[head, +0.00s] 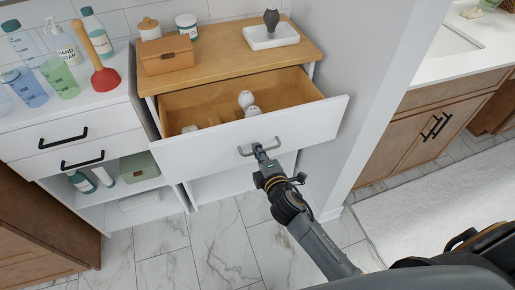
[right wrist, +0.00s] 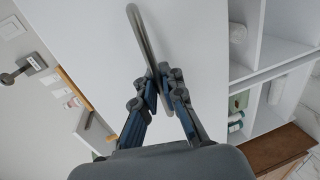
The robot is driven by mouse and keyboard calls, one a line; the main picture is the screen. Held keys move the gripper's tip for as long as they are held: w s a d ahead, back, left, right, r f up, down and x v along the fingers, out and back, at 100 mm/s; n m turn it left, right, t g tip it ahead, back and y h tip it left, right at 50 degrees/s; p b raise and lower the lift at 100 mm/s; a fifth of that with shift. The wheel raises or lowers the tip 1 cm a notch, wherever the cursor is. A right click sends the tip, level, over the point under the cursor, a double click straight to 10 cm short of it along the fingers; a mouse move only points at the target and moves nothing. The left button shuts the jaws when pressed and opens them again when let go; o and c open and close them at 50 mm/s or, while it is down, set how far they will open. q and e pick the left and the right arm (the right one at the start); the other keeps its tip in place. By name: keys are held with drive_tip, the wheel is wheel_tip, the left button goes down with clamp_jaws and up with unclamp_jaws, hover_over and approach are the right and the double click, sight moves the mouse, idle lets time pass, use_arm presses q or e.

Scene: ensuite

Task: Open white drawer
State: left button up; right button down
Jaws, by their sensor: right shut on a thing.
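The white drawer (head: 290,122) under the wooden top stands open, pulled out from its cabinet. Its wooden inside shows, with a few pale items (head: 246,101) in it. A metal bar handle (head: 246,150) is on its front. My right gripper (head: 262,150) is at the handle and shut on it. In the right wrist view the fingers (right wrist: 162,72) close around the grey handle (right wrist: 140,35), against the white drawer front (right wrist: 195,50). My left gripper is not in view.
A wooden box (head: 168,55), jars and a white tray (head: 271,36) stand on the wooden top (head: 217,56). Left is a white cabinet (head: 85,145) with bottles and a red plunger (head: 104,76). A grey wall edge (head: 350,130) is close on the right. Tiled floor (head: 225,240) is clear in front.

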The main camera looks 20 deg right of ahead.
drive_tip(key=c, duration=1.8)
unclamp_jaws()
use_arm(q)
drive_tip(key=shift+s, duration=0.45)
use_arm(e)
drive_tip(key=shift+o, duration=0.2)
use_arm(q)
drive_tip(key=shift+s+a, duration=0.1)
use_arm(e)
drive_tip(key=shift+s, duration=0.15)
drive_tip(key=v, duration=1.1)
drive_tip(key=shift+s, duration=0.35)
